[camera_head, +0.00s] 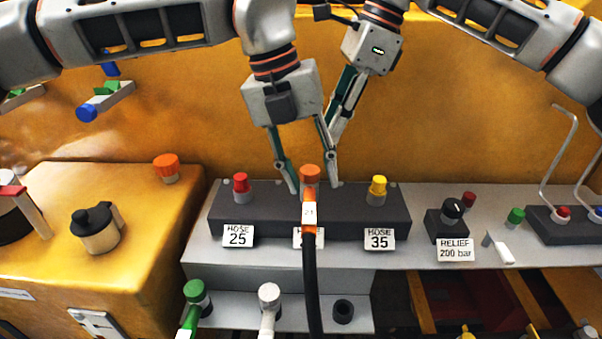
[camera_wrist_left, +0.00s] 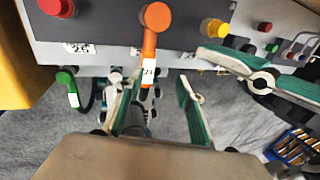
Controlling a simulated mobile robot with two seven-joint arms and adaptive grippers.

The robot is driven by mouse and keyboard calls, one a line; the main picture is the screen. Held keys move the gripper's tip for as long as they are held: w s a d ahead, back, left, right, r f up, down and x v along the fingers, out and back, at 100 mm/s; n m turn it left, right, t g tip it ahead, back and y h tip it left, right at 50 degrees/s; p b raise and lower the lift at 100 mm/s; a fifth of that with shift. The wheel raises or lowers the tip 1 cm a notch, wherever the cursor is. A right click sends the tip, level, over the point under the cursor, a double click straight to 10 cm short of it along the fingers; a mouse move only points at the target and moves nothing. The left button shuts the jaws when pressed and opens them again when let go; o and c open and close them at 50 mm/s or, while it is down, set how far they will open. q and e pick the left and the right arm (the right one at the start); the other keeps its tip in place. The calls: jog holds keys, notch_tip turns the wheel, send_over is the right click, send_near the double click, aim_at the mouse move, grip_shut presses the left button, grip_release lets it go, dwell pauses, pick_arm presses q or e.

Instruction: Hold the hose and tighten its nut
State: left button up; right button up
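The hose (camera_head: 311,280) is black with an orange end marked 21 (camera_head: 309,212), standing at the middle port of the dark block. An orange nut (camera_head: 310,174) tops it; it also shows in the left wrist view (camera_wrist_left: 157,17). My left gripper (camera_head: 314,187) is open, its fingertips on either side of the orange end, with gaps visible. In the left wrist view its fingers (camera_wrist_left: 160,82) are apart, below the nut. My right gripper (camera_head: 338,125) is behind and right of the left one, partly hidden; its finger opening is unclear. A right-gripper finger reaches in from the right in the wrist view.
The dark block (camera_head: 262,215) carries a red cap (camera_head: 241,183) and a yellow cap (camera_head: 379,186) beside the hose. A relief knob (camera_head: 452,210) stands right. Green (camera_head: 195,292) and white (camera_head: 269,294) hose ends sit below. An orange wall rises behind.

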aim_at(308, 204)
pick_arm(q)
jog(key=shift+n+y, duration=0.4)
jog(key=shift+y, duration=0.1)
jog(key=shift+w+f, duration=0.2)
jog(key=shift+f, duration=1.35)
jog(key=shift+w+f, duration=0.2)
jog(key=shift+f, duration=1.3)
jog(key=shift+w+f, duration=0.2)
jog(key=shift+f, duration=1.35)
